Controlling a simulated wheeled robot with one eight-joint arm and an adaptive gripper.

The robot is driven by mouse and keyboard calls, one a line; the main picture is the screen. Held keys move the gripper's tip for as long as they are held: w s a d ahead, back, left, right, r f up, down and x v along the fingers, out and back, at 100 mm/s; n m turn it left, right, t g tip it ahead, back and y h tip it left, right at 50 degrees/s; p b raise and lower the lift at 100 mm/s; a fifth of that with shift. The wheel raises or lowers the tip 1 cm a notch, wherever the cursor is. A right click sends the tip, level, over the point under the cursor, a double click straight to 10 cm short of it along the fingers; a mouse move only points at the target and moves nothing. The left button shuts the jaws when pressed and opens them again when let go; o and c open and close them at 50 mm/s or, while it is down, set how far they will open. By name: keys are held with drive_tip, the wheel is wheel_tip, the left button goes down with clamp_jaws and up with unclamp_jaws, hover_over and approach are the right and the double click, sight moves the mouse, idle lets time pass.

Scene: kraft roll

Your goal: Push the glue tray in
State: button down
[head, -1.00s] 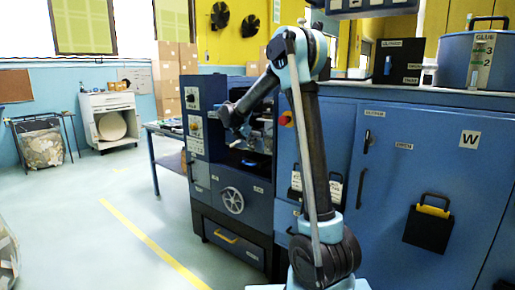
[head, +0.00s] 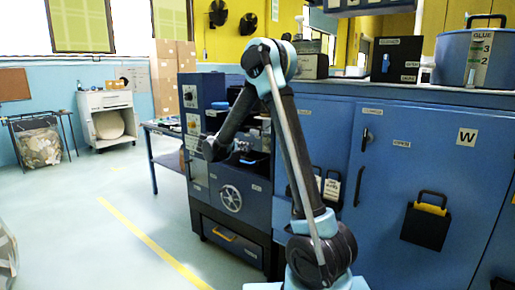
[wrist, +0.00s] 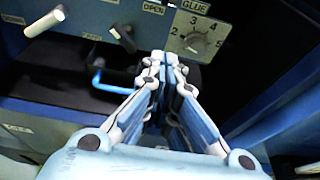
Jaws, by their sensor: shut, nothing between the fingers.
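The glue tray appears to be the dark piece with a bent blue handle (wrist: 98,82) in the machine's front recess, left of my fingers in the wrist view. In the head view a blue part (head: 256,161) shows in that recess, partly behind my gripper. My gripper (wrist: 166,58) is shut and empty, its fingertips before the dark opening under the panel marked GLUE. It also shows small at the recess in the head view (head: 243,148). I cannot tell whether the fingertips touch the tray.
Above the fingers are a glue dial (wrist: 195,42) and a dark knob (wrist: 122,38) marked OPEN; a pale lever (wrist: 44,22) sticks out at the left.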

drive_tip(key=s+f+t+h, duration=0.1)
drive_tip(key=f+t, duration=0.1)
approach(262, 143)
drive_tip(key=shift+t+h, duration=0.3)
drive_tip(key=shift+h, duration=0.1)
drive_tip(key=x, duration=0.4)
drive_tip(key=f+x, duration=0.1)
drive_tip(key=x, duration=0.1)
drive_tip(key=shift+w+d, duration=0.2)
drive_tip(key=shift+w, duration=0.2)
